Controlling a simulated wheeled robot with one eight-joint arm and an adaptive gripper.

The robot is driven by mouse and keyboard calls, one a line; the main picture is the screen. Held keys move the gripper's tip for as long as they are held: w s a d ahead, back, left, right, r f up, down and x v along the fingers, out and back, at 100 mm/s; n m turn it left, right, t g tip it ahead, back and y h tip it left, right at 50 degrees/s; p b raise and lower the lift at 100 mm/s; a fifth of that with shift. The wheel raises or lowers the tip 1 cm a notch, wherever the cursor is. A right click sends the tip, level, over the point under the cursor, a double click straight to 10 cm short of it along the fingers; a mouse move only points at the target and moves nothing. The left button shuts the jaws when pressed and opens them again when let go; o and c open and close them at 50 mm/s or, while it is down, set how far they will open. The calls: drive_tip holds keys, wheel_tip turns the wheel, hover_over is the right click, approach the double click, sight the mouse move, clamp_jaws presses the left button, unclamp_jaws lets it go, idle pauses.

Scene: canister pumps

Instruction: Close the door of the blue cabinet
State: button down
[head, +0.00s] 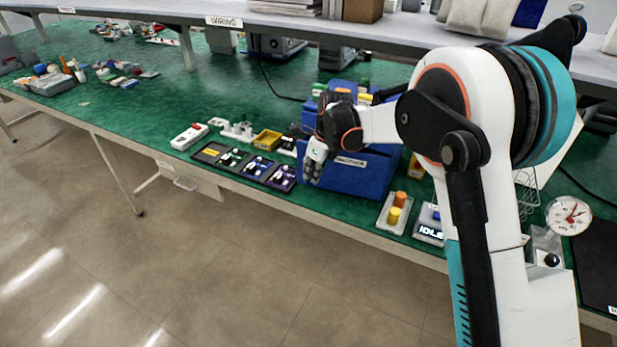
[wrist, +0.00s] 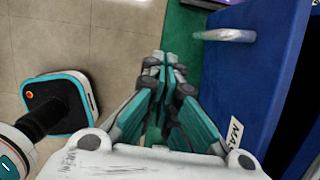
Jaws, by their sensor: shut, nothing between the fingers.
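The blue cabinet (head: 345,178) stands on the green bench near its front edge, partly hidden by my arm. In the wrist view its blue door panel (wrist: 255,75) fills the right side, with a silver handle (wrist: 225,35) and a white label. A dark strip runs along the panel's right edge; I cannot tell how far the door stands open. My gripper (head: 311,178) is at the cabinet's left front side, pointing down. In the wrist view my gripper (wrist: 160,60) is shut and empty, beside the panel and apart from the handle.
Dark trays (head: 245,163) with small parts lie left of the cabinet. A yellow bin (head: 267,140) is behind them. A tray with orange and yellow cylinders (head: 396,210) and a dial gauge (head: 568,215) are to the right. A shelf (head: 300,28) overhangs the back. Floor in front is clear.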

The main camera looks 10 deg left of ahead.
wheel_tip(320, 180, up, 6)
drive_tip(key=s+r+p, duration=0.1)
drive_tip(key=s+p, duration=0.1)
drive_tip(key=s+a+m+t+h+b, duration=0.2)
drive_tip(key=a+m, duration=0.5)
drive_tip(key=m, duration=1.1)
drive_tip(key=w+d+f+h+b, duration=0.1)
drive_tip(key=w+f+b, duration=0.3)
drive_tip(key=f, duration=0.6)
drive_tip(key=shift+w+d+b, duration=0.3)
drive_tip(key=shift+w+d, duration=0.1)
drive_tip(key=shift+w, duration=1)
